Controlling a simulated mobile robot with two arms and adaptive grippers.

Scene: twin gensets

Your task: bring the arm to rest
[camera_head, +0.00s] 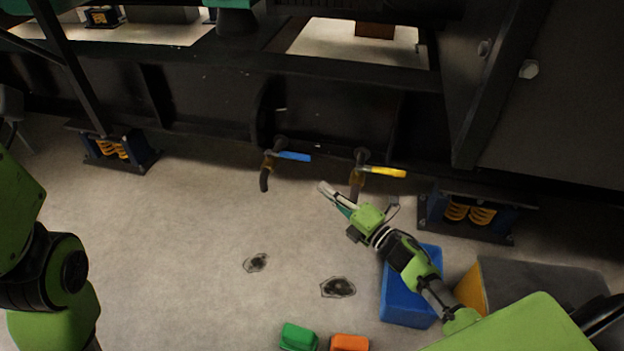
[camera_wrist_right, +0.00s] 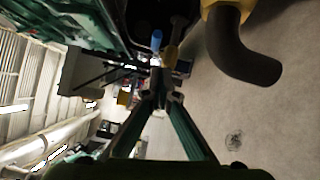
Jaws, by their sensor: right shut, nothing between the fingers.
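My right gripper (camera_head: 328,191) is shut and empty in the head view, in front of the machine's lower frame. Its fingertips are just left of and below the valve with the yellow handle (camera_head: 388,172) and apart from the valve with the blue handle (camera_head: 294,156). In the right wrist view the fingers of my right gripper (camera_wrist_right: 160,88) meet at their tips. A curved dark pipe end (camera_wrist_right: 243,55) is close at the upper right there, and the blue handle (camera_wrist_right: 156,41) shows beyond the tips. My left arm shows at the left of the head view; its gripper is out of view.
A blue bin (camera_head: 405,303) stands on the floor beneath my right forearm. A green object (camera_head: 299,337) and an orange object (camera_head: 349,343) lie at the bottom. Two dark stains (camera_head: 338,287) mark the floor. Spring mounts (camera_head: 470,214) stand under the machine. The floor left of centre is clear.

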